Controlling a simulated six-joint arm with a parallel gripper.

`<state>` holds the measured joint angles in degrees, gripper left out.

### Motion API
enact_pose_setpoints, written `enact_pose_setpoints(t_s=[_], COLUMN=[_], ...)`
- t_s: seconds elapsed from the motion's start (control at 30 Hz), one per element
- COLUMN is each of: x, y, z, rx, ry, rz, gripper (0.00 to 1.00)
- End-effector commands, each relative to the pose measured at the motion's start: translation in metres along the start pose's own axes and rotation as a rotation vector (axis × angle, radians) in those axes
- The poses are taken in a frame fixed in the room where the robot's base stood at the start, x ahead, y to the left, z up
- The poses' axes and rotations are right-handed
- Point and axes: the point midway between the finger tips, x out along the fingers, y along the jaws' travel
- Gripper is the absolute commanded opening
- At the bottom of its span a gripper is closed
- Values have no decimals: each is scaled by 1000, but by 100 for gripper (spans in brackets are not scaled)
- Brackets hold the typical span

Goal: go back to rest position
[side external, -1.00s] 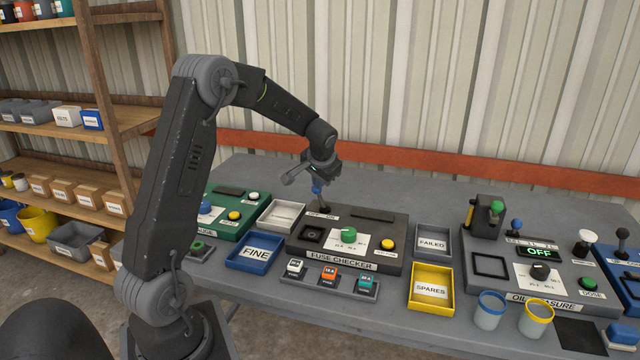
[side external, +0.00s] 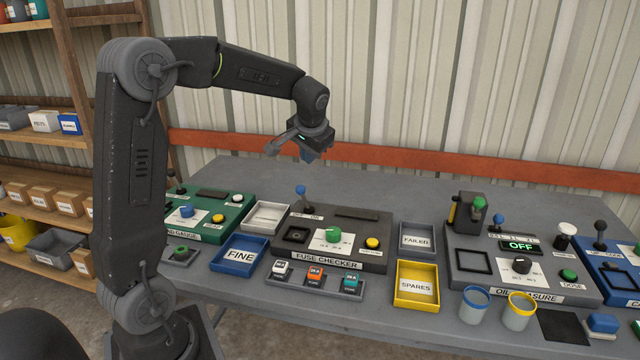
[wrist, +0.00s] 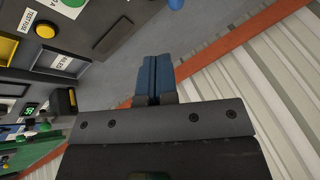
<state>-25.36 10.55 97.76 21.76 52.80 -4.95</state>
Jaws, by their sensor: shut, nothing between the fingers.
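My gripper (side external: 306,156) is in the air above the back of the table, over and behind the fuse checker (side external: 330,240). Its blue fingers are pressed together and empty; they show shut in the wrist view (wrist: 154,75) too. The fuse checker's blue-knobbed lever (side external: 300,190) stands below the gripper, clear of it. The checker's green dial (side external: 333,233) and yellow button (side external: 372,243) are untouched by the gripper. A blue knob (wrist: 175,3) shows at the top edge of the wrist view.
Blue FINE tray (side external: 239,254), yellow SPARES tray (side external: 415,286) and grey FAILED tray (side external: 417,240) surround the checker. The oil measure panel (side external: 480,285) is to the right. The corrugated wall (side external: 400,80) with an orange rail (side external: 400,155) stands behind the table.

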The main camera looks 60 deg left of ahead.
Motion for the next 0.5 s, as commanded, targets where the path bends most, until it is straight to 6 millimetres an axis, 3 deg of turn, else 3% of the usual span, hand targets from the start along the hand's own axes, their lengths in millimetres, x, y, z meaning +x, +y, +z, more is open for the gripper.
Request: enact_pose_setpoints(t_s=[0.17,0.27,0.5], x=[-14,-40,-112], y=[9,27,87], z=[7,25,112], rx=[10,31,116], ry=[14,43,132], rz=[17,58,223], gripper=[0,0,0])
